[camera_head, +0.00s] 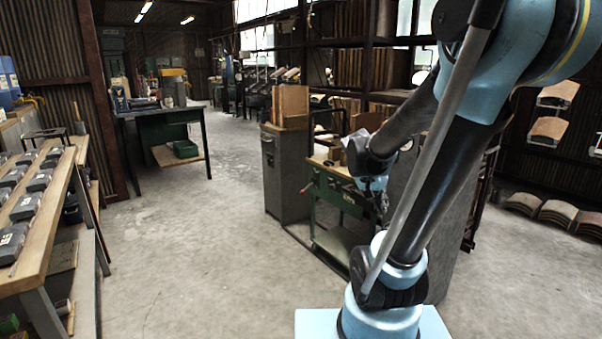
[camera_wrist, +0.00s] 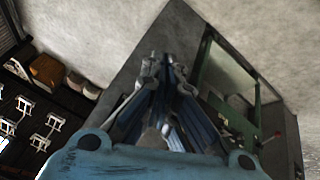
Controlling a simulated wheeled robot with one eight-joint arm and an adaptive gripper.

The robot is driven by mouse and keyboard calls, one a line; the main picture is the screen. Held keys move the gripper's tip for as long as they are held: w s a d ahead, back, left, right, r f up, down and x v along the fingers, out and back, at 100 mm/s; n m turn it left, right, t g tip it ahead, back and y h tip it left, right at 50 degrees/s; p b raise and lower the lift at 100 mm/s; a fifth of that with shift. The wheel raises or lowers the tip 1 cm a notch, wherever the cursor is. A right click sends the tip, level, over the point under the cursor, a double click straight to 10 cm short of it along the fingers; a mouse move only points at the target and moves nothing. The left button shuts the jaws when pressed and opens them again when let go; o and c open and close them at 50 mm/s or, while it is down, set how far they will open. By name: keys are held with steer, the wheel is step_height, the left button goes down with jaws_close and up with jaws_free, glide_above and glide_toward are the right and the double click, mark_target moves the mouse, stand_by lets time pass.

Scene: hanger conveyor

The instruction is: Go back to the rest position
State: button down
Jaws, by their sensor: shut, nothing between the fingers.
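My gripper (camera_head: 378,203) hangs at the end of my folded arm in the head view, in front of the green cart. In the wrist view my gripper (camera_wrist: 165,68) shows with its fingers close together, shut and empty. Its fingertips point away over a dark grey surface. Part of the gripper is hidden behind my arm in the head view.
A green cart (camera_head: 338,194) and a grey cabinet (camera_head: 285,172) stand close by my arm. A wooden bench (camera_head: 40,213) with several dark boxes is at the left. A dark green table (camera_head: 168,125) stands farther back. The concrete floor (camera_head: 205,240) between is clear.

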steer(key=s+a+f+n+y, duration=0.2)
steer(key=s+a+n, duration=0.1)
steer(key=s, duration=0.4)
steer(key=s+a+f+n+y, duration=0.3)
steer(key=s+a, duration=0.2)
steer(key=s, duration=0.3)
steer(key=shift+s+a+n+g, duration=0.15)
steer(key=shift+s+n+g, duration=0.15)
steer(key=shift+w+f, duration=0.2)
steer(key=shift+w, duration=0.2)
